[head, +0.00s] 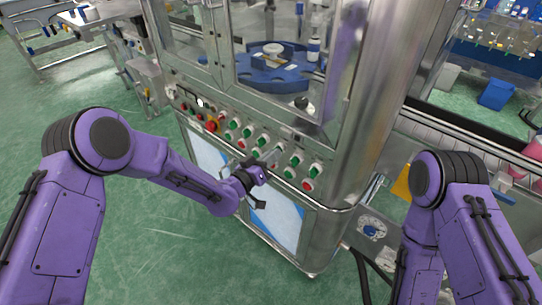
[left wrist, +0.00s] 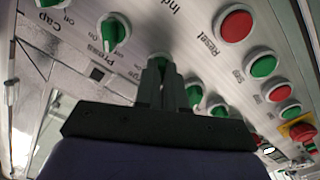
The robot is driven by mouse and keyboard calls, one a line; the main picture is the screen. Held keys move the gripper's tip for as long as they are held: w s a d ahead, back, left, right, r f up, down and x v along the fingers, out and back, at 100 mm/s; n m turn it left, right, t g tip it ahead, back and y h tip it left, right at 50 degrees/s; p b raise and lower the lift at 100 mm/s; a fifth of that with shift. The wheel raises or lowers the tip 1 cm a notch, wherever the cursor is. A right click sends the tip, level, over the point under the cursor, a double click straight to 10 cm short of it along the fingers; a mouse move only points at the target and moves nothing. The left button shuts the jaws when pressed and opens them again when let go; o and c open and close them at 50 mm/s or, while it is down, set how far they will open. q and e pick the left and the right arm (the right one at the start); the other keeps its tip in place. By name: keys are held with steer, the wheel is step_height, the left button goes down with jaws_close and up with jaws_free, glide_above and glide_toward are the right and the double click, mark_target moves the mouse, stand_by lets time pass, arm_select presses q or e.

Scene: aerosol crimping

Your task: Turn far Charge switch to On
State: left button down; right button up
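The control panel (head: 240,135) on the machine's front carries green switches and red buttons. In the left wrist view, a green switch (left wrist: 160,60) on the panel sits behind my left gripper's fingertips (left wrist: 158,68); the partly hidden label beside it ends in "rge". The fingers are close together at this switch and cover most of it, so its setting and any grip on it are unclear. In the head view my left gripper (head: 268,163) reaches up to the panel's lower row. My right gripper is out of view; only the right arm shows.
Green switches labelled Press (left wrist: 114,32) and Cap (left wrist: 48,3) lie to the left of the fingers. A red Reset button (left wrist: 235,22) and several other buttons lie to the right. A red emergency knob (head: 212,125) juts out on the panel's left. A screen (head: 277,222) lies below.

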arm_select(q)
steer(key=shift+a+m+b, duration=0.1)
steer(key=shift+m+b, duration=4.85)
steer(key=shift+m, duration=0.95)
steer(key=c, duration=1.2)
jaws_free()
